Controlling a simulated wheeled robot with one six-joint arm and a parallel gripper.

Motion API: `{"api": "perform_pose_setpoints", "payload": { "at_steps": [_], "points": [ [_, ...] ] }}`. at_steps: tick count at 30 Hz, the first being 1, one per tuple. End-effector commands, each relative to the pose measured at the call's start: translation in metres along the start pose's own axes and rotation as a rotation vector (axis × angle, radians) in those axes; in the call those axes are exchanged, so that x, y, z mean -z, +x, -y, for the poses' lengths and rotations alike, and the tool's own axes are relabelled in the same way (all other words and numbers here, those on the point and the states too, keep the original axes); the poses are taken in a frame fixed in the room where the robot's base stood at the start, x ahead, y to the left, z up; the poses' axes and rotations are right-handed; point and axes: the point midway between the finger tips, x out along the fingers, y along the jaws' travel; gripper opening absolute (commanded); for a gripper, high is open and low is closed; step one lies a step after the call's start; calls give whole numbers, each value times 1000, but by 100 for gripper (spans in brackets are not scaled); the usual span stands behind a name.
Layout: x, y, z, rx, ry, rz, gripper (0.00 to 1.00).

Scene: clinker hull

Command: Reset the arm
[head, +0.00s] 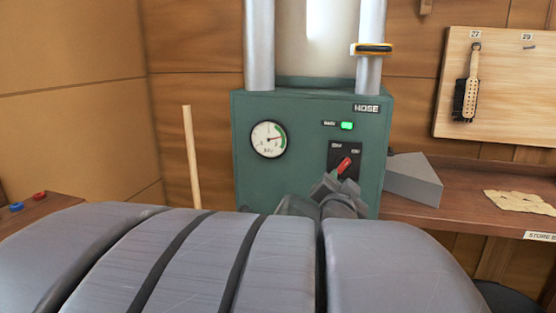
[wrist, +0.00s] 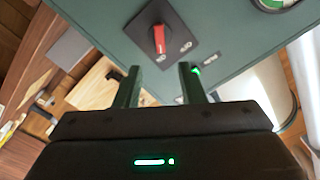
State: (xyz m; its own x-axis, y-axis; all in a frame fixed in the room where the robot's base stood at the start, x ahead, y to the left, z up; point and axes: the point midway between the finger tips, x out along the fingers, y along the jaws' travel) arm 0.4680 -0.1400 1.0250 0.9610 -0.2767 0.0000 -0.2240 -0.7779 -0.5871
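My gripper (wrist: 159,69) is open, with two dark green fingers apart and nothing between them in the wrist view. In the head view my gripper (head: 338,186) is just in front of the lower part of the green hose cabinet (head: 290,110), partly hidden by my arm. A red switch handle (head: 344,166) on a black plate is tilted to the upper right there. The handle also shows in the wrist view (wrist: 159,38), beyond the fingertips and apart from them. My arm's large grey links fill the bottom of the head view.
A round gauge (head: 268,139) and a lit green lamp (head: 347,126) are on the cabinet face. A grey wedge-shaped block (head: 413,180) and a tan cloth (head: 520,202) lie on the bench at right. A brush (head: 467,90) hangs on a board. A wooden pole (head: 191,155) stands left.

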Motion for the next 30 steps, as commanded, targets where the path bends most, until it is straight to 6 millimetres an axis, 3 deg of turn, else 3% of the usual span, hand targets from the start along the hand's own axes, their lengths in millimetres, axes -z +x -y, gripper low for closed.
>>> {"api": "perform_pose_setpoints", "payload": {
  "at_steps": [7, 30],
  "points": [
    [2, -38, 2, 2, 0, -1, 36],
    [-1, 85, -1, -1, -1, 1, 36]
  ]
}}
